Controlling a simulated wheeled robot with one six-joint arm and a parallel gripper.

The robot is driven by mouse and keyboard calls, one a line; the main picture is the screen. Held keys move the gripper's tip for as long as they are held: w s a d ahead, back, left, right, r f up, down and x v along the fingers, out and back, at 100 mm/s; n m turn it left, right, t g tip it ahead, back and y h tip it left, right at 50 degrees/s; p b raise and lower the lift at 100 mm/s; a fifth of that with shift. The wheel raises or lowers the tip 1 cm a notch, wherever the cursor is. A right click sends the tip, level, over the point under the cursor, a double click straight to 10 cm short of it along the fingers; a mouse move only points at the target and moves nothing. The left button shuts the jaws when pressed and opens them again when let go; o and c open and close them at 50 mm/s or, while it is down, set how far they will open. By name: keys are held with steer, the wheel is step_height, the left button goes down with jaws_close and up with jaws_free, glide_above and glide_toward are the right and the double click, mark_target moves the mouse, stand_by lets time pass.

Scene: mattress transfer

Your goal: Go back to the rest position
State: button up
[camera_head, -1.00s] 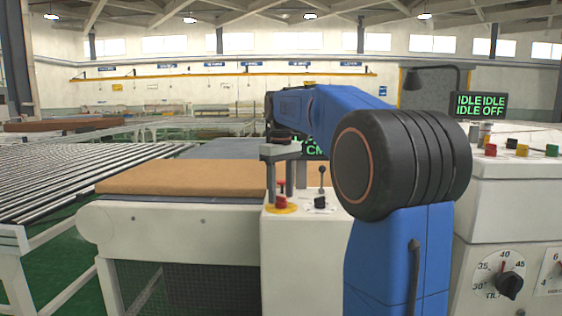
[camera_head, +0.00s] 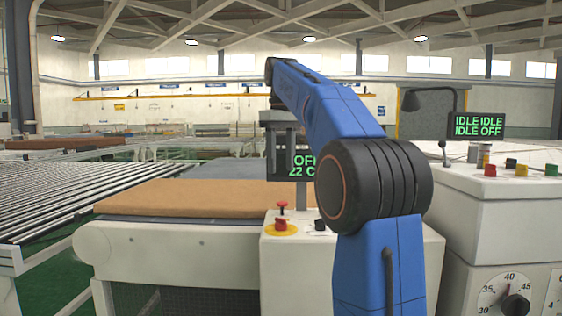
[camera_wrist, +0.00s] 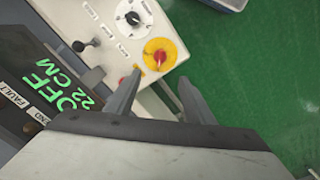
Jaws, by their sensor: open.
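My blue arm rises in front of the camera in the head view, and its gripper (camera_head: 284,140) hangs pointing down above the control box (camera_head: 350,262). In the wrist view the two fingers of my gripper (camera_wrist: 158,97) stand apart with nothing between them. Below them are the control box's red button on a yellow ring (camera_wrist: 160,55), a white dial (camera_wrist: 132,18) and a small lever (camera_wrist: 80,46). In the head view the red button on its yellow ring (camera_head: 281,227) shows below the gripper. A display (camera_head: 300,165) reading "22 C" is partly hidden behind my arm.
A brown mattress (camera_head: 180,198) lies on the white conveyor (camera_head: 180,246) at left. A roller conveyor (camera_head: 70,190) runs beyond it. A second console (camera_head: 485,215) with coloured buttons and a dial stands close at right. Green floor (camera_wrist: 250,60) is open beside the control box.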

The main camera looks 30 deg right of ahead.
stand_by(0.6)
steer(key=s+a+f+t, duration=0.1)
steer(key=s+a+f, duration=0.4)
steer(key=s+f, duration=0.5)
steer(key=s+a+f+m+t, duration=0.1)
steer(key=s+a+f, duration=0.4)
steer(key=s+f, duration=0.5)
steer(key=s+a+f+m+t, duration=0.1)
steer(key=s+a+f, duration=0.5)
steer(key=f, duration=1.1)
steer(key=s+t, duration=0.1)
steer(key=s, duration=0.3)
steer(key=shift+f+t, duration=0.15)
steer(key=shift+t, duration=0.25)
steer(key=shift+s, duration=0.1)
